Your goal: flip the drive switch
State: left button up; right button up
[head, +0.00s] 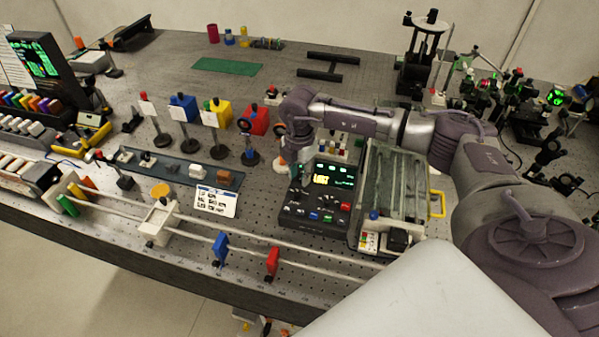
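A dark control box (318,222) with a lit green and yellow display (333,175) stands on the bench, right of centre. Its front panel carries small coloured buttons and knobs, among them red, green and blue ones. Which of them is the drive switch is too small to tell. My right arm reaches in from the right and bends down at its wrist. My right gripper (303,184) points down at the left side of the box, beside the display. Contact with the panel cannot be made out, nor whether the fingers are open or shut. My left gripper is not in view.
A tray-like unit with a metal frame (395,190) and yellow handle stands right of the box. Colored blocks on posts (217,115) stand to the left. A rail (190,220) with blue and red holders runs along the front edge. Optics crowd the back right.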

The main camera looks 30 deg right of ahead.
grip_shut()
jog(key=shift+w+d+g+y, duration=0.15)
jog(key=shift+g+y, duration=0.15)
jog(key=shift+y, duration=0.1)
jog(key=shift+w+d+r+g+y+b, duration=0.1)
jog(key=shift+w+r+g+y+b, duration=0.05)
jog(key=shift+g+y+b, duration=0.45)
jog(key=o, duration=0.5)
grip_release()
jog(key=shift+o, duration=0.2)
jog(key=shift+r, duration=0.1)
jog(key=v, duration=1.1)
jog(key=shift+d+r, duration=0.3)
jog(key=shift+r, duration=0.05)
jog(key=shift+w, duration=0.15)
